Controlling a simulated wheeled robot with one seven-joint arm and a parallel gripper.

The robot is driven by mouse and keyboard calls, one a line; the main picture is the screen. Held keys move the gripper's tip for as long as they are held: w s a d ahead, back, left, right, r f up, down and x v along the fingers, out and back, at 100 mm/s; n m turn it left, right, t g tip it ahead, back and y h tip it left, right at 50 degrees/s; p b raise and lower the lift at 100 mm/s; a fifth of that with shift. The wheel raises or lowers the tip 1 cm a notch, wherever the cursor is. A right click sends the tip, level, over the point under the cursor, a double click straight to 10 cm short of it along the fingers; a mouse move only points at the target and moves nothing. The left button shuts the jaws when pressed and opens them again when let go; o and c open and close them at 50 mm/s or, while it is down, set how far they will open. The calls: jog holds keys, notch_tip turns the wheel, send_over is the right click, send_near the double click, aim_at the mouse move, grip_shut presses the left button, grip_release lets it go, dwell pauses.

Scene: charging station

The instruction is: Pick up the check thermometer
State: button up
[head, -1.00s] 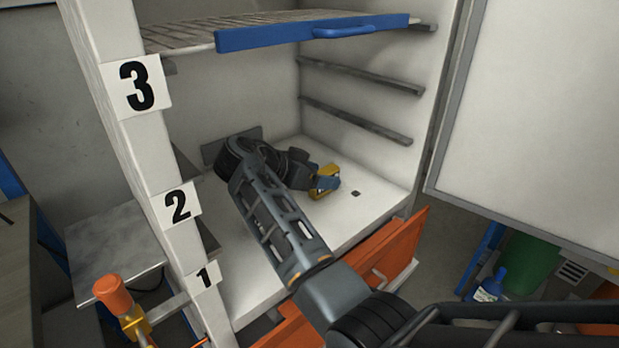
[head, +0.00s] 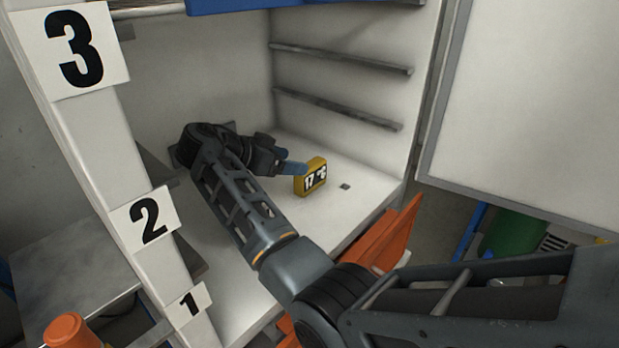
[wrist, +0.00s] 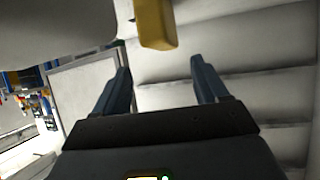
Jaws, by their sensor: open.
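In the wrist view the yellow block (wrist: 156,24) shows at the top, ahead of the space between the fingers. My gripper (head: 298,168) is inside the cabinet, just left of the thermometer, with blue fingertips close to it. In the wrist view my gripper's two blue fingers (wrist: 160,75) are spread apart with nothing between them. Whether a fingertip touches the block I cannot tell.
The cabinet's left post carries labels 3, 2 and 1. Bare shelf rails (head: 340,110) line its right wall, and a blue-fronted shelf (head: 260,4) is above. An orange drawer front (head: 385,240) sits below. The white door (head: 540,110) stands open at right. A small dark spot (head: 345,186) marks the floor.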

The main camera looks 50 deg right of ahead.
aim_at(310, 177)
jog(key=shift+w+f+x, duration=0.1)
jog(key=shift+x, duration=1.35)
jog(key=shift+w+f+x, duration=0.1)
jog(key=shift+x, duration=1.4)
jog(key=shift+a, duration=0.1)
jog(key=c, duration=1.2)
